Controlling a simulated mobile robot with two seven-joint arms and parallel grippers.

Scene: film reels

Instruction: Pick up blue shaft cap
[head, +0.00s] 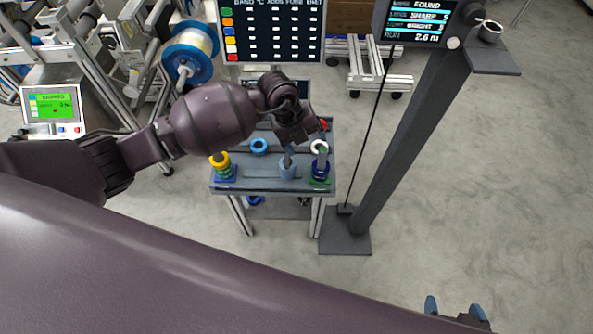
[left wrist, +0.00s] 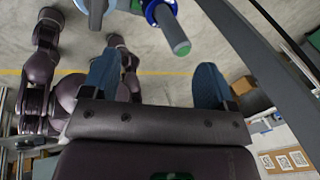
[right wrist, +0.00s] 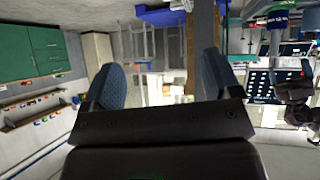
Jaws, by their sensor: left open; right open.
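A small table (head: 270,187) carries several coloured rings and posts. A dark blue ring-like piece (head: 320,171) sits around a post at its right front; a light blue piece (head: 288,171) stands left of it. A light blue ring (head: 259,146) lies farther back. I cannot tell which is the blue shaft cap. My left gripper (head: 290,140) is over the table, its fingers partly hidden by the wrist. In the left wrist view its fingers (left wrist: 155,88) are apart and empty; a grey shaft with a green tip (left wrist: 181,47) and a blue ring shows beyond. My right gripper (head: 454,309) is open and empty, away from the table.
A yellow and blue stack (head: 220,164) stands at the table's left front. A dark slanted stand (head: 405,130) with a screen rises right of the table. A blue-rimmed spool (head: 190,52) and a machine with a green display (head: 55,105) are at left. Floor at right is clear.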

